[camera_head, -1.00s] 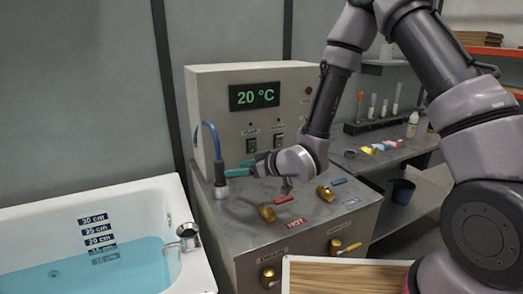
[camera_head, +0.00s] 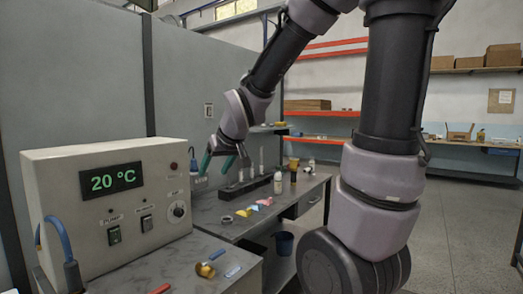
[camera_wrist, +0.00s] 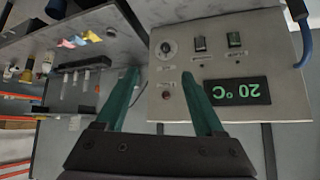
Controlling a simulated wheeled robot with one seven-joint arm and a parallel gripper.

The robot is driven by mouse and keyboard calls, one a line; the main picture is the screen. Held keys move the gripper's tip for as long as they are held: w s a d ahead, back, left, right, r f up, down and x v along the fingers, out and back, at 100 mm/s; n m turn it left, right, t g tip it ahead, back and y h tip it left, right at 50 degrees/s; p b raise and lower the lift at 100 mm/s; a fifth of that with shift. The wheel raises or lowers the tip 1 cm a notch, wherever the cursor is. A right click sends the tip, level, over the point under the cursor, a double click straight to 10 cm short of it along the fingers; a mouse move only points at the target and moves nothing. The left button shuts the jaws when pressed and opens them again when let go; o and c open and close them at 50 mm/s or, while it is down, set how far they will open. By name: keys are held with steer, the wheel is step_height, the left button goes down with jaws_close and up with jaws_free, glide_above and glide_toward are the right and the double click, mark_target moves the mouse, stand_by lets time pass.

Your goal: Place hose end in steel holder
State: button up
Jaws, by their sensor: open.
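The blue hose (camera_head: 58,236) arches beside the control box at the left edge of the head view, and its dark grey end piece (camera_head: 73,274) points down at the bottom edge. The steel holder is cut off below this frame. In the wrist view the hose (camera_wrist: 304,40) shows at the upper right, without a clear view of its end. My gripper (camera_head: 217,164) is raised behind and to the right of the control box, well away from the hose. Its green fingers (camera_wrist: 160,76) are apart with nothing held between them.
The control box (camera_head: 60,180) reads 20 °C. The side bench (camera_head: 215,208) carries a test-tube rack (camera_head: 246,186), a bottle (camera_head: 278,183) and coloured pieces. A blue bucket (camera_head: 284,243) stands below.

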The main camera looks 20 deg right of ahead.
steer(key=s+d+r+m, duration=0.3)
steer(key=s, duration=0.5)
steer(key=s+d+r+m+g, duration=0.1)
steer(key=s+d+r+m, duration=0.2)
steer(key=s, duration=0.5)
steer(key=shift+d+r, duration=0.6)
steer(key=shift+s, duration=0.1)
